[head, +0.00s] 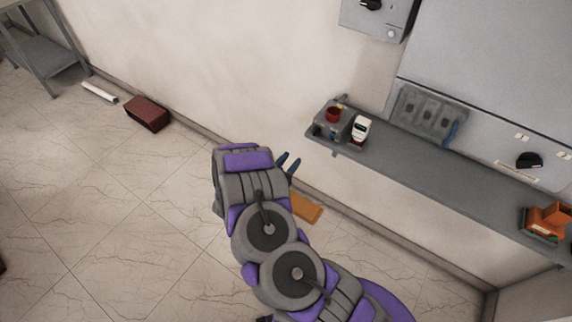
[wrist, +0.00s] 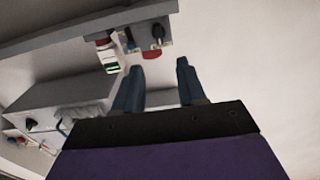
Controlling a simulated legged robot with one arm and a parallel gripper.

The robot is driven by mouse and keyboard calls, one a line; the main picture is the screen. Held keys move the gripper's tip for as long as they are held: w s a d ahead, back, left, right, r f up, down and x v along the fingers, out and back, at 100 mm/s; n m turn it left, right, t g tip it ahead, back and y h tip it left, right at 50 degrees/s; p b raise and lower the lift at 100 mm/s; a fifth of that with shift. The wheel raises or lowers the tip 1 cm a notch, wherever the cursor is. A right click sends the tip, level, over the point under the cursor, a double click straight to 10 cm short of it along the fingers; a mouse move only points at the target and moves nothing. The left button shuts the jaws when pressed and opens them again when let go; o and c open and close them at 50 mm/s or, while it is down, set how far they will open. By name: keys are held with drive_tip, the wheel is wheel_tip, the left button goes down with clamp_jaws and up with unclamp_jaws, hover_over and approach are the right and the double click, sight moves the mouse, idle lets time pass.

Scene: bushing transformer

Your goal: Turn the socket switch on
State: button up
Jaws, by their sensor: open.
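My gripper (head: 289,162) is open and empty, above the floor and left of the wall shelf in the head view. Its two dark blue fingers stand apart in the wrist view (wrist: 158,78), with nothing between them. A grey multi-part fixture (head: 428,115), possibly the socket, is above the shelf against the wall, right of my gripper and apart from it. Its switch position is too small to tell. A black knob (head: 529,160) is on the pale panel farther right. A grey box (head: 378,14) with another black knob is at the top.
The grey shelf (head: 430,180) runs along the wall. A red round item (head: 333,115) and a white device (head: 361,128) are at its left end. Orange bins (head: 546,220) are at its right. A dark red box (head: 147,114) lies on the floor. Floor at left is mostly clear.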

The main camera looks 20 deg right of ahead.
drive_tip(key=shift+v, duration=0.95)
